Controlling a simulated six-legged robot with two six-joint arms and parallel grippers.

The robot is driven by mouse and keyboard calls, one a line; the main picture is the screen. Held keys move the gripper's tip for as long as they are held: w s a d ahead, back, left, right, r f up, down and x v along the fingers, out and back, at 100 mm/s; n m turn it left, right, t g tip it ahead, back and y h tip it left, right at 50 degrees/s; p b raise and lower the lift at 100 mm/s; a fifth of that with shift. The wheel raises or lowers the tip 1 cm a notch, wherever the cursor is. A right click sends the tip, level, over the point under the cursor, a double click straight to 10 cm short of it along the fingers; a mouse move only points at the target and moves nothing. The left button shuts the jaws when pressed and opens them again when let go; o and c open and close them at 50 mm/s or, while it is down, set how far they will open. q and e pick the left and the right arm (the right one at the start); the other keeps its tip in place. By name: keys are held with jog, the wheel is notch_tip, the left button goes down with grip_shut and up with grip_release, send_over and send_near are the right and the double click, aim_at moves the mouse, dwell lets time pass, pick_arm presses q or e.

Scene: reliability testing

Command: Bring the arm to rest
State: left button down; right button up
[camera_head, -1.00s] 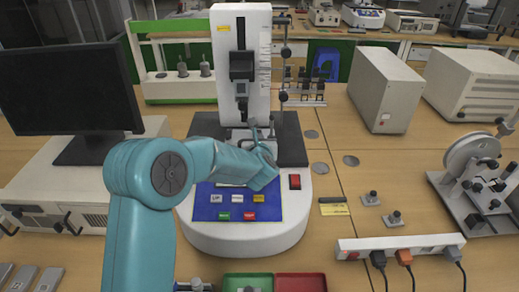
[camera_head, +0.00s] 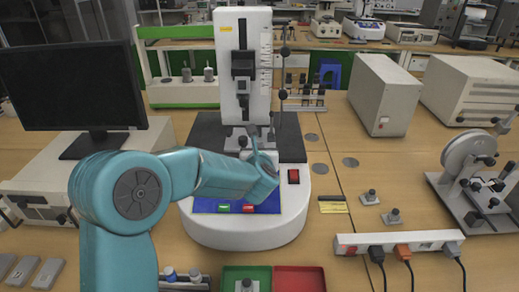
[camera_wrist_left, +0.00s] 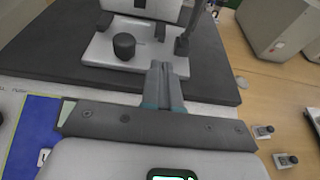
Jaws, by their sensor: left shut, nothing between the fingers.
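My left arm reaches in from the lower left in the head view. Its gripper (camera_head: 257,140) is over the front of a white testing machine (camera_head: 245,238), above its blue button panel (camera_head: 232,207). In the left wrist view the gripper's fingers (camera_wrist_left: 163,78) are together with nothing between them, pointing at the machine's dark base plate (camera_wrist_left: 60,62) and its white fixture. I cannot tell from the views whether the fingertips touch the machine. The arm hides part of the panel's buttons. My right gripper does not show.
A monitor (camera_head: 68,88) stands at the left. A red button (camera_head: 293,176) is on the machine's right side. Green (camera_head: 262,272) and red (camera_head: 315,280) trays lie at the front. A power strip (camera_head: 398,239) is at the right. Bare table shows right of the machine.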

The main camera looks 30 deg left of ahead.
pick_arm(q)
jog(key=v, duration=0.5)
jog(key=shift+s+b, duration=0.1)
jog(key=shift+b, duration=0.25)
jog(key=shift+r, duration=0.1)
